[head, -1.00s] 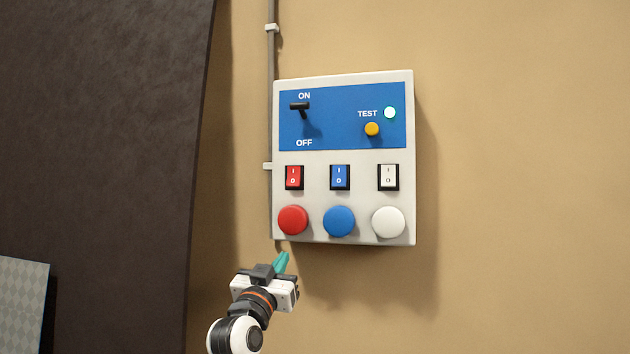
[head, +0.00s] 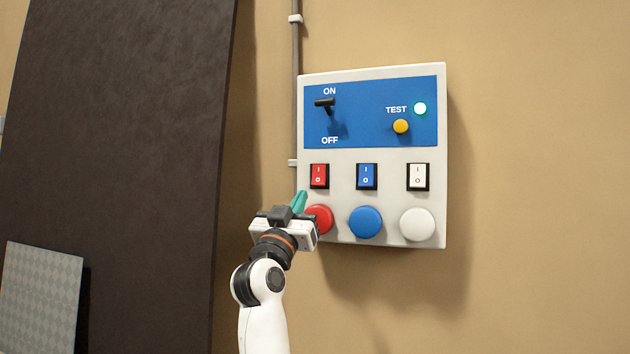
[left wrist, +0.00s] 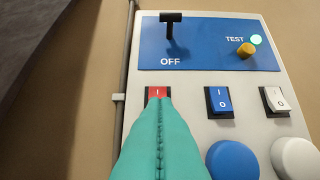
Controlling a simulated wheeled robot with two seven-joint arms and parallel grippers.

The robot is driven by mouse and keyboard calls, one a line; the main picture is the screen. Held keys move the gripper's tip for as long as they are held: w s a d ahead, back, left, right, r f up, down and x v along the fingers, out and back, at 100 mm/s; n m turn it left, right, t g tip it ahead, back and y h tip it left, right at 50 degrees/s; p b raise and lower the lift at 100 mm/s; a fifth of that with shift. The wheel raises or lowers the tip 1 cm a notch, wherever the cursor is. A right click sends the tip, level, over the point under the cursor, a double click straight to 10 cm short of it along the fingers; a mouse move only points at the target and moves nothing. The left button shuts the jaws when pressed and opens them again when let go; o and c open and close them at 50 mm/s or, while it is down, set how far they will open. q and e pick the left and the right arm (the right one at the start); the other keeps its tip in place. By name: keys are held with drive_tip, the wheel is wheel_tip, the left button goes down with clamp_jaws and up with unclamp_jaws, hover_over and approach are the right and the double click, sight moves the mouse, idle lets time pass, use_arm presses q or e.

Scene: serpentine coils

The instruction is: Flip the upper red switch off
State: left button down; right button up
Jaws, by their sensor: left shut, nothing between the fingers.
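The red rocker switch (head: 319,176) is in the left column of the wall panel, above the round red button (head: 320,219). Its face is marked I at the top and O at the bottom. My left gripper (head: 299,201) is shut and empty, just below and left of the switch, and covers part of the red button in the head view. In the left wrist view its teal fingers (left wrist: 160,135) point at the red switch (left wrist: 157,92) and hide its lower part. I cannot tell whether they touch it. My right gripper is not in view.
The panel (head: 435,200) also has blue (head: 367,176) and white (head: 417,177) rockers, blue (head: 366,222) and white (head: 417,224) buttons, a black lever (head: 325,103), a yellow TEST button (head: 401,126) and a lit green lamp (head: 420,108). A dark board (head: 120,150) stands at left.

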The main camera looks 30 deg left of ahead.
sight(320, 176)
use_arm(q)
drive_tip(key=w+r+p, duration=0.1)
drive_tip(key=w, duration=0.1)
drive_tip(key=w+a+r+p, duration=0.1)
drive_tip(key=w+p, duration=0.1)
drive_tip(key=w, duration=0.1)
drive_tip(key=w+a+r+p, duration=0.1)
drive_tip(key=w, duration=0.2)
drive_tip(key=shift+w+f+p, duration=0.25)
drive_tip(key=shift+w+p, duration=0.05)
